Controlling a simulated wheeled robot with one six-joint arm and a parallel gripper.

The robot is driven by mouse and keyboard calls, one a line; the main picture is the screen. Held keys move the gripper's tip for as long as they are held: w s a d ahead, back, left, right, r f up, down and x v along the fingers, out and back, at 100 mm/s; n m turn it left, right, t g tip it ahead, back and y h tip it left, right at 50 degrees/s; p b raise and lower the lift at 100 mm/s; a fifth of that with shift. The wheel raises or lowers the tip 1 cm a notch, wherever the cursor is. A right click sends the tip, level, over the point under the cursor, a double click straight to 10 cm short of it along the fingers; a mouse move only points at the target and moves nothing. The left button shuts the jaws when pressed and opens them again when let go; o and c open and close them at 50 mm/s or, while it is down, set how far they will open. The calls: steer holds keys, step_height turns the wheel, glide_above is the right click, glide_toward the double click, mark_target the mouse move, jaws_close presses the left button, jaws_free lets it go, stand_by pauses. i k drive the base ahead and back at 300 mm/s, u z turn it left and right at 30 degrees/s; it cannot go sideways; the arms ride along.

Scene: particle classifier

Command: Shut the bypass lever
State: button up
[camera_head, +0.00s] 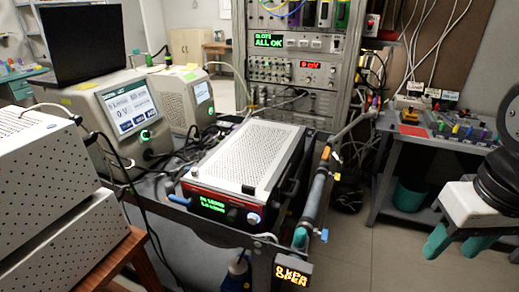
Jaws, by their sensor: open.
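A grey pipe (314,200) runs along the right side of the bench. It carries a small orange lever (325,153) near its upper part and a small blue lever (324,235) near its lower end. I cannot tell from labels which one is the bypass lever.
A perforated white-topped instrument (245,152) with a green screen sits left of the pipe. An equipment rack (295,70) stands behind. A side bench (440,135) with tools and a teal bin (409,194) are at the right. The floor between pipe and gripper is clear.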

mark_target(187, 203)
steer(key=z, duration=0.7)
steer(key=k, duration=0.75)
steer(key=u, duration=1)
steer(key=i, duration=0.5)
steer(key=u, duration=0.05)
